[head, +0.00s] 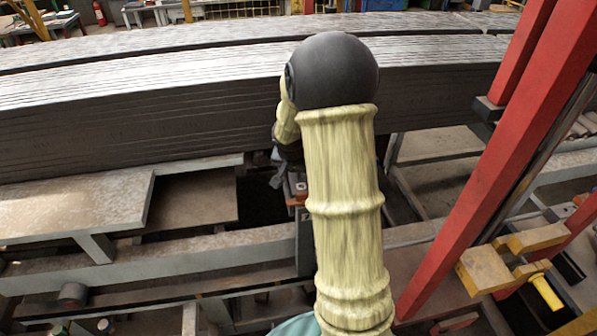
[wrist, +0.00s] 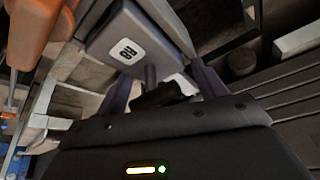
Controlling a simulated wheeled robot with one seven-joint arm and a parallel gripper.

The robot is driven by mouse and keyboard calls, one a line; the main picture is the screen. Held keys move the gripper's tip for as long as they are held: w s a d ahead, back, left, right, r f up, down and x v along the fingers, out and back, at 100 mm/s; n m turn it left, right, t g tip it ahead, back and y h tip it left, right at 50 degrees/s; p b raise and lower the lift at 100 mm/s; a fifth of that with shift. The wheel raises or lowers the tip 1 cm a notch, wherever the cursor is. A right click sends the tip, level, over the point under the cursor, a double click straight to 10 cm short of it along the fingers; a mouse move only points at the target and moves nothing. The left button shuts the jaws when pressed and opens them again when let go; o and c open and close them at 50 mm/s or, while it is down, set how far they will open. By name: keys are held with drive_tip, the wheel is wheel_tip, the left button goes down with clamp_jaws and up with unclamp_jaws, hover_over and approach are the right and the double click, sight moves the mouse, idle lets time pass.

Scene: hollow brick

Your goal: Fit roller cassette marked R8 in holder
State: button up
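A grey block (wrist: 108,42) with a white label shows in the wrist view, at the top, left of centre. The label's dark characters look turned over and could be R8. A short grey post (wrist: 151,76) stands out from its near side towards my gripper (wrist: 160,84). My gripper's two dark purplish fingers lie apart, one on each side of the post; their tips are hidden, so I cannot tell whether they press on anything. In the head view a small grey piece (head: 298,187) sits above an orange part, right by my gripper (head: 281,172). My arm hides much there. I cannot make out the holder.
Orange parts (wrist: 28,32) are close at the left of the wrist view. A long stack of dark ribbed slabs (head: 130,120) runs behind my gripper. Grey frame beams (head: 150,258) lie in front, and a red slanted post (head: 490,160) stands at right.

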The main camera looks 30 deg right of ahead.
drive_tip(key=shift+o, duration=1.3)
drive_tip(key=shift+s+f, duration=0.1)
drive_tip(key=shift+f, duration=0.05)
drive_tip(key=shift+s+d+f, duration=0.1)
drive_tip(key=shift+s+f, duration=0.05)
drive_tip(key=w+b+v, duration=0.1)
drive_tip(key=v, duration=1.6)
drive_tip(key=shift+s+a+r, duration=0.15)
drive_tip(key=shift+a+r, duration=0.1)
drive_tip(key=shift+r, duration=0.25)
drive_tip(key=shift+f, duration=0.1)
